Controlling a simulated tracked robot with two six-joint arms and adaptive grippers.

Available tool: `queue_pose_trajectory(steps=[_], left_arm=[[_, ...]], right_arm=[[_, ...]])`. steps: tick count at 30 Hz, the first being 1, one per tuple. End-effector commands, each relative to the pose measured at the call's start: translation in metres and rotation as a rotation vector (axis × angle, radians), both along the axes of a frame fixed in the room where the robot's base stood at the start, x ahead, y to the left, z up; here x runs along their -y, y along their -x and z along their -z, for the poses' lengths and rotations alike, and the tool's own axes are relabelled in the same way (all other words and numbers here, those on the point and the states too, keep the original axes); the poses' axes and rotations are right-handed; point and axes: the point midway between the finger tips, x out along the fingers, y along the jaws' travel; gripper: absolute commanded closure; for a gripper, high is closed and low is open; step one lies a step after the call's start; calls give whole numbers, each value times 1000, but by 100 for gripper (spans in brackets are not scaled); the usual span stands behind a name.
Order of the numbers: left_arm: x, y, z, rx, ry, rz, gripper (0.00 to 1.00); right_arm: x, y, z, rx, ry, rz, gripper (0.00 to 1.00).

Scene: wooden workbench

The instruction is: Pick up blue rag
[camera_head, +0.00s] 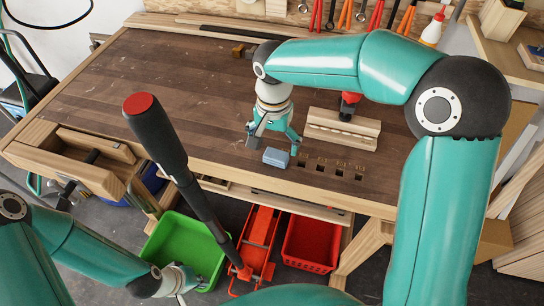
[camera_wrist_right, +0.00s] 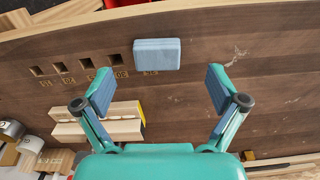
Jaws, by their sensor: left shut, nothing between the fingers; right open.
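The blue rag (camera_head: 276,157) is a small light-blue folded block lying flat on the workbench (camera_head: 170,90) near its front edge. It also shows in the right wrist view (camera_wrist_right: 157,53), near the top centre and beyond the fingertips. My right gripper (camera_head: 274,140) is open above the bench just behind the rag, with its fingers pointing down. In the right wrist view its fingers (camera_wrist_right: 160,85) are spread wide, empty and apart from the rag. My left gripper (camera_head: 183,281) is shut and empty, low in front of the bench near the green bin.
Square holes (camera_head: 320,168) lie right of the rag. A wooden block (camera_head: 343,128) with a red-topped tool stands behind them. A green bin (camera_head: 185,245), an orange-red jack (camera_head: 258,240) and a red crate (camera_head: 311,242) sit below the bench. The bench's left half is clear.

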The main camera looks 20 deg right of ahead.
Motion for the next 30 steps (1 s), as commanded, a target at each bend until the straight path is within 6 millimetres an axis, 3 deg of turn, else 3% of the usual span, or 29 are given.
queue_pose_trajectory(steps=[7,16,24,25,30], left_arm=[[0,0,-4,0,0,0,100],[0,0,-11,0,0,0,100],[0,0,-11,0,0,0,100],[0,0,-11,0,0,0,100],[0,0,-11,0,0,0,100]], right_arm=[[3,-1,15,-3,0,2,4],[9,-6,53,-1,0,2,4],[9,-6,58,1,-1,2,4],[9,-6,58,1,-1,2,6],[9,-6,58,1,-1,2,34]])
